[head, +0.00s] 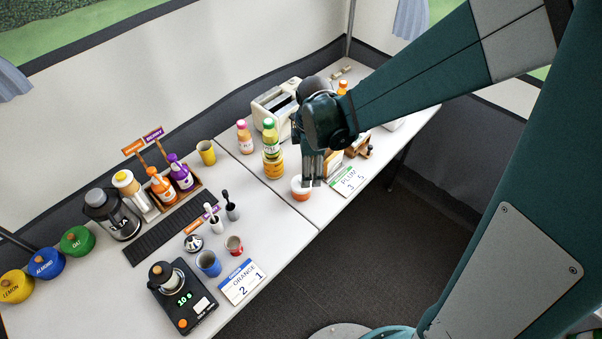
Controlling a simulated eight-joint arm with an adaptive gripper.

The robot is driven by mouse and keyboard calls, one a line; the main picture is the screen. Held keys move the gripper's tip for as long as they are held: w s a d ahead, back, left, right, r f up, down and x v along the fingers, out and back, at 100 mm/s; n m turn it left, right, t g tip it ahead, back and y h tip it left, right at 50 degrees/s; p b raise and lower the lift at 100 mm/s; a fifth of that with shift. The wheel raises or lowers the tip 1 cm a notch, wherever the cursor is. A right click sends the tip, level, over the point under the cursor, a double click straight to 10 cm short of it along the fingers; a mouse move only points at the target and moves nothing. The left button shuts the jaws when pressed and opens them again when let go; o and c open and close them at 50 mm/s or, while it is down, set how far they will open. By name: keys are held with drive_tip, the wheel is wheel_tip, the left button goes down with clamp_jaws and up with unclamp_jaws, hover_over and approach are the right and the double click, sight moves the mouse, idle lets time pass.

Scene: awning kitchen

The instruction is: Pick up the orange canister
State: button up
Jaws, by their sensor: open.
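My gripper (313,183) points down over the table, with its fingertips just right of a small orange tub with a pale top (300,194). The gripper is open, and I see nothing between its fingers. A gap or contact between fingers and tub cannot be told. A yellow-orange round container (273,170) stands left of the gripper, in front of a yellow bottle with a green cap (271,139). Which of these is the orange canister is not clear from the picture. I can read no label on either.
Close by are a pink-capped bottle (244,138), a toaster (276,103) and a PLUM card (347,180). Yellow, blue and green canisters (77,241) stand far left. A black scale (184,299) and an ORANGE card (242,282) are at the front. The table is clear left of the tub.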

sight(301, 189)
drive_tip(key=shift+w+a+f+n+g, duration=0.1)
drive_tip(key=shift+a+f+n, duration=0.3)
drive_tip(key=shift+f, duration=0.3)
drive_tip(key=shift+w+a+f+n+g, duration=0.1)
drive_tip(key=shift+a+f+n, duration=0.2)
drive_tip(key=shift+f, duration=0.35)
drive_tip(key=shift+a+f+n+g, duration=0.1)
drive_tip(key=shift+a+f+n, duration=0.3)
drive_tip(key=shift+f, duration=0.3)
drive_tip(key=shift+f, duration=0.1)
drive_tip(key=shift+f+b, duration=0.35)
drive_tip(key=shift+f, duration=0.85)
drive_tip(key=shift+f, duration=0.15)
drive_tip(key=shift+f+b, duration=0.75)
drive_tip(key=shift+f, duration=1.75)
drive_tip(key=c, duration=1.2)
